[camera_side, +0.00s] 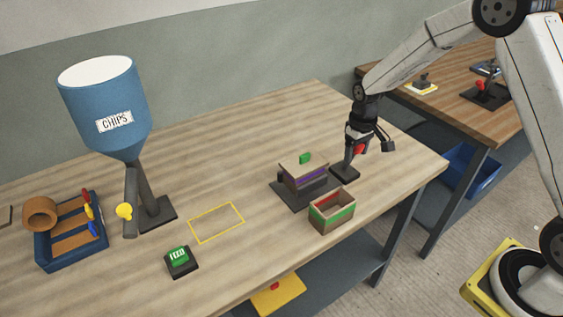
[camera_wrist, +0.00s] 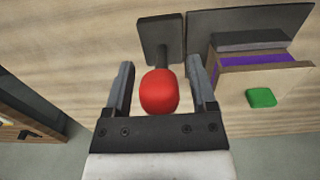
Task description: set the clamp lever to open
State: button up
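The clamp lever has a red knob (camera_wrist: 159,92) on a dark stem, rising from a dark base plate (camera_wrist: 158,35); in the side view its base (camera_side: 344,173) sits right of the mould, and part of the red knob (camera_side: 360,149) shows at my gripper. My gripper (camera_wrist: 160,64) has its fingers apart, one on each side of the knob, with a visible gap on both sides. In the side view my gripper (camera_side: 354,150) points down over the lever. The mould (camera_side: 303,175), with a purple band and a green piece (camera_side: 305,158) on top, stands on a dark plate.
An open box (camera_side: 332,212) with red and green bands stands in front of the mould. Left are a blue chips hopper (camera_side: 105,105), a yellow-knobbed lever (camera_side: 124,211), a green button (camera_side: 179,257) and a blue tray (camera_side: 71,258). The yellow outlined rectangle (camera_side: 217,222) is empty.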

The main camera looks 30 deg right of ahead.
grip_shut()
dwell(1.2)
